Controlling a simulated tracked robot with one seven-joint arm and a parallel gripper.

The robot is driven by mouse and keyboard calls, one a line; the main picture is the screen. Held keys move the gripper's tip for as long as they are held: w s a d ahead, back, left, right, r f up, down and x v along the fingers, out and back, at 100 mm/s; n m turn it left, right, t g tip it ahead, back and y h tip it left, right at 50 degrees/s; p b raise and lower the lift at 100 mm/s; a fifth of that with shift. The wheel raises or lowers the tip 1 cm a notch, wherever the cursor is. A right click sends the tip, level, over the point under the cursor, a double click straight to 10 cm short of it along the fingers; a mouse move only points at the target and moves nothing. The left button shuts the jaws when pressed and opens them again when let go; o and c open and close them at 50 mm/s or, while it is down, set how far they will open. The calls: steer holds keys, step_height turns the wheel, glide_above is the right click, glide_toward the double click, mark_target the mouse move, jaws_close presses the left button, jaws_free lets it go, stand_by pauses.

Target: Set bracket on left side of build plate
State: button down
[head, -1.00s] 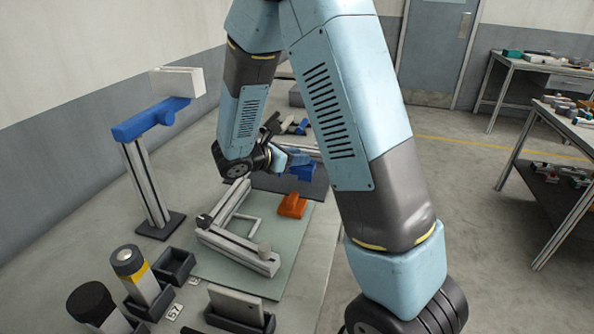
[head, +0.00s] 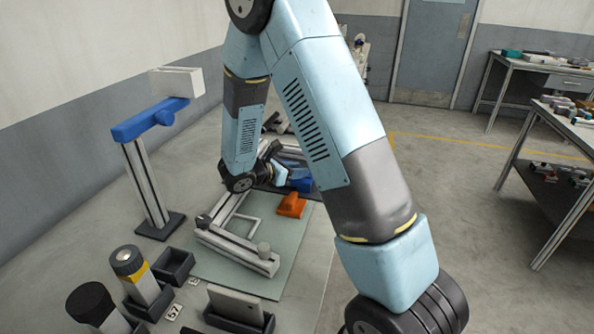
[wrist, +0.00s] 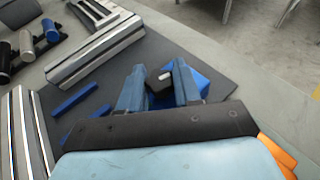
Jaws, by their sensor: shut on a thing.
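My gripper (wrist: 160,77) is shut on a small dark piece (wrist: 154,101) with a pale spot, between its two light blue fingers. A blue block (wrist: 211,84) shows behind and right of the right finger. I cannot tell whether it belongs to the held piece or which is the bracket. In the head view my arm hides most of the gripper, and a blue block (head: 300,185) shows beside it. A dark plate (wrist: 215,55) lies beneath the gripper. An orange bracket-like part (head: 292,204) lies on the green mat (head: 235,281); it shows at lower right in the wrist view (wrist: 277,152).
A metal-profile frame (head: 237,246) stands on the green mat. A blue-topped post (head: 148,185) with a white block stands at left. Dark holders (head: 238,322) line the front. Blue strips (wrist: 75,99) and a silver profile (wrist: 97,50) lie left of the gripper.

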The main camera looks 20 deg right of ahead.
steer(key=shift+f, duration=0.1)
steer(key=c, duration=0.8)
jaws_free()
steer(key=shift+o, duration=0.2)
steer(key=v, duration=1.2)
steer(key=s+d+r+m+g+y, duration=0.4)
steer(key=s+d+r+m+y, duration=0.2)
steer(key=s+d+r+m, duration=0.5)
steer(key=s+r+m+t+y, duration=0.4)
steer(key=s+r+m+y, duration=0.3)
steer(key=s+r+m, duration=0.3)
steer(key=shift+s+r+m+t, duration=0.2)
steer(key=shift+s+m+t, duration=0.25)
steer(key=shift+s, duration=1.65)
